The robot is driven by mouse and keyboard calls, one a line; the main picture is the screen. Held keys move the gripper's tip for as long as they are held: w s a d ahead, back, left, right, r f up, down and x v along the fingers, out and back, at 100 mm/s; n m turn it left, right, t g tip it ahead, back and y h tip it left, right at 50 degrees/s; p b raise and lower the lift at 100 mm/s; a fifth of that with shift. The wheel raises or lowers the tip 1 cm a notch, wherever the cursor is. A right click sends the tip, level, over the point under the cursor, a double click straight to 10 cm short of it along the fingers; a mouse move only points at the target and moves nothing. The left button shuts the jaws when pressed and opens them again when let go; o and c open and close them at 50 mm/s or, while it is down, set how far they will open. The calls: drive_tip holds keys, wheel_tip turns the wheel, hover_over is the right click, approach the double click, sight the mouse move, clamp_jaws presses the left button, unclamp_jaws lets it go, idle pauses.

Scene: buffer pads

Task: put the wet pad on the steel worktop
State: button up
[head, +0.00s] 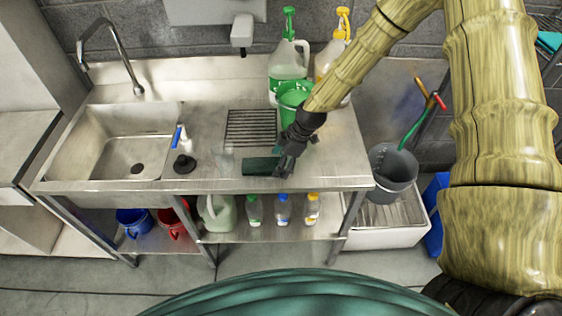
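A dark green rectangular pad (260,166) is at the front of the steel worktop (215,184), right of the sink. Whether it is wet does not show. My gripper (283,165) comes down from the upper right, with its dark fingers at the pad's right end. The fingers overlap that end in the picture and hide part of it. I cannot tell whether they are closed on the pad, or whether the pad touches the steel.
A ribbed drain grid (251,128) lies behind the pad, with a green bucket (293,97) and pump jugs (288,62) behind my gripper. Bare steel shows at the front edge.

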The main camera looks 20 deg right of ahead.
drive_tip(key=b+v, duration=0.3)
drive_tip(key=v, duration=0.9)
drive_tip(key=shift+r, duration=0.1)
drive_tip(key=shift+s, duration=0.1)
idle(0.5)
